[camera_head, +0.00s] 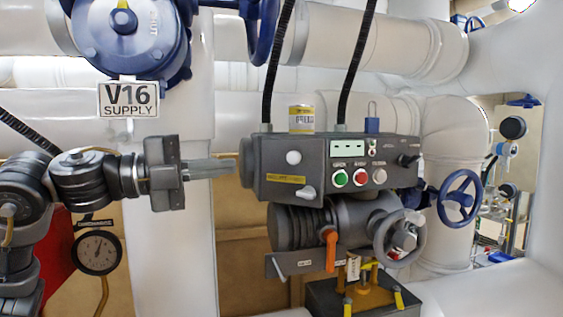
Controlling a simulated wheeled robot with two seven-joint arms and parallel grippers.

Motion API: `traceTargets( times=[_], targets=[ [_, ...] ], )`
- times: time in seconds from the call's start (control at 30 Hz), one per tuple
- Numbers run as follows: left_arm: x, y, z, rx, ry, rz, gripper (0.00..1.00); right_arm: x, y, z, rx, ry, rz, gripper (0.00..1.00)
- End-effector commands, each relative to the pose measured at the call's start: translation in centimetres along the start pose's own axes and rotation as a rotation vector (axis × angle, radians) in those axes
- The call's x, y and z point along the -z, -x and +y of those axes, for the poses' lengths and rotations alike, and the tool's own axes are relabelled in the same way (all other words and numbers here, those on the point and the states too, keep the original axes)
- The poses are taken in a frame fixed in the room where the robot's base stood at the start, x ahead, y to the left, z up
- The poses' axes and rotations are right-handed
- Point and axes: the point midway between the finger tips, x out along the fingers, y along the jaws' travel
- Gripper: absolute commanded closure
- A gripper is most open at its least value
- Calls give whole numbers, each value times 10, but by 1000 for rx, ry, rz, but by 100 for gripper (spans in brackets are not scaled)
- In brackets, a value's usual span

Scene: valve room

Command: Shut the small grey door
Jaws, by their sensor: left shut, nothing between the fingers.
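A dark grey control box (335,185) is mounted in the middle. The left part of its front is a flat grey panel (280,160) with a white round spot, a yellow label and a small light grey knob (306,192). I cannot tell for certain whether this panel is the small grey door, or whether it stands ajar. My left gripper (235,166) comes in from the left, shut and empty, its fingers pointing right. Its tips look close to the box's rounded left end (246,162); touching or apart is unclear. My right gripper is out of view.
Green (340,178) and red (360,176) buttons sit right of the panel. A grey handwheel (380,243), an orange lever (331,250) and a blue handwheel (459,196) stick out. A yellow-labelled can (301,119) stands on the box. A gauge (97,252) hangs lower left.

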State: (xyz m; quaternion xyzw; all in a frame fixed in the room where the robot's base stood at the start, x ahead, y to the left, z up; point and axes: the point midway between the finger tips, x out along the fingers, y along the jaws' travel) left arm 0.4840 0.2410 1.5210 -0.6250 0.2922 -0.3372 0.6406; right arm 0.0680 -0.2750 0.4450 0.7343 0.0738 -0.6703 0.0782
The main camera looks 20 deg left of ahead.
Motion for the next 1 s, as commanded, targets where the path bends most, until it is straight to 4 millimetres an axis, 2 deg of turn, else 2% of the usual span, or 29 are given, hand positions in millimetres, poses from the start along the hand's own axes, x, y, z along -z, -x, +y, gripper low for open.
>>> traceTargets(
  times=[0.17, 0.27, 0.5, 0.7, 1.0],
  targets=[
    [0, -4, -1, -3, 1, 1, 100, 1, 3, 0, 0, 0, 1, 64],
    [0, -16, -3, -2, 3, 3, 100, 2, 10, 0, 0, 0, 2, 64],
    [1, -58, -4, -3, 4, 5, 100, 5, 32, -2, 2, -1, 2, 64],
    [0, -86, -3, -1, 4, 2, 100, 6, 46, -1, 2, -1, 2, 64],
    [0, -101, 0, -2, 1, -1, 100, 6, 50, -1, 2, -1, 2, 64]
  ],
)
